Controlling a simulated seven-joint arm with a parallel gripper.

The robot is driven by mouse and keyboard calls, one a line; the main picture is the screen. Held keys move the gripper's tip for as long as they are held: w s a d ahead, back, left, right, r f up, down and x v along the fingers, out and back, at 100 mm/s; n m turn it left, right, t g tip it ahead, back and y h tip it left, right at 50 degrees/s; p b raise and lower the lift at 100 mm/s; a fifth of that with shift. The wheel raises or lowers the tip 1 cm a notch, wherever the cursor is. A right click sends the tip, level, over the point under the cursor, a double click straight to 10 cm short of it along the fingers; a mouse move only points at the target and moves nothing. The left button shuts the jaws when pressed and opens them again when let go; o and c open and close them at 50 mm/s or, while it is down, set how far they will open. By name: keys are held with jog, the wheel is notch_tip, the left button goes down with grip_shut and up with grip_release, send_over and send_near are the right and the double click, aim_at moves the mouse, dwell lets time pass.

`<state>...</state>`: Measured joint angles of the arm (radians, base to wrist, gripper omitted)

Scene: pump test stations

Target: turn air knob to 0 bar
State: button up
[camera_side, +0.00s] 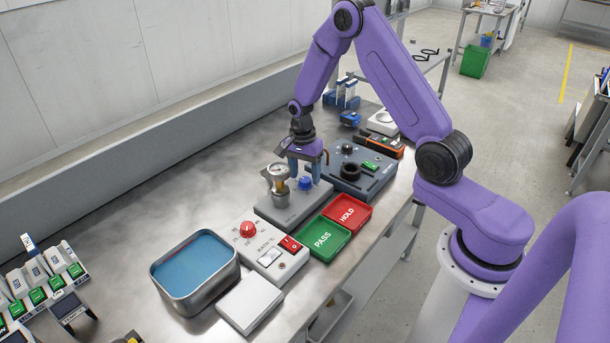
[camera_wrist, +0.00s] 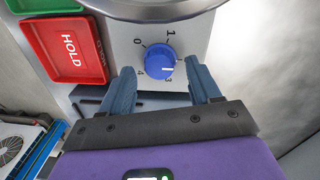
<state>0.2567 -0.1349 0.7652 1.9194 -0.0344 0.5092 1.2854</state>
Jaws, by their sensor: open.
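The blue air knob (camera_wrist: 153,64) sits on a grey panel (camera_wrist: 119,28) in the wrist view. Printed 0, 1, 3 and 4 show around it; its white pointer line lies toward the right, near the 3 side. A 2 is not visible. In the side view the knob (camera_side: 305,184) is on the grey station (camera_side: 283,213), beside a metal cup with a gauge (camera_side: 279,177). My gripper (camera_side: 305,174) is open just above the knob. In the wrist view its blue fingers (camera_wrist: 160,68) are on either side of the knob, with a gap visible on each side.
The red HOLD tray (camera_side: 347,211) and green PASS tray (camera_side: 322,238) stand in front of the station. A dark station with a black knob (camera_side: 351,171) stands behind it. The bath controller (camera_side: 264,251) and blue-filled basin (camera_side: 155,272) are at the near left.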

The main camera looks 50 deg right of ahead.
jog(key=shift+f, duration=0.55)
jog(key=c, duration=1)
jog(key=shift+c, duration=0.2)
jog(key=shift+n, duration=0.3)
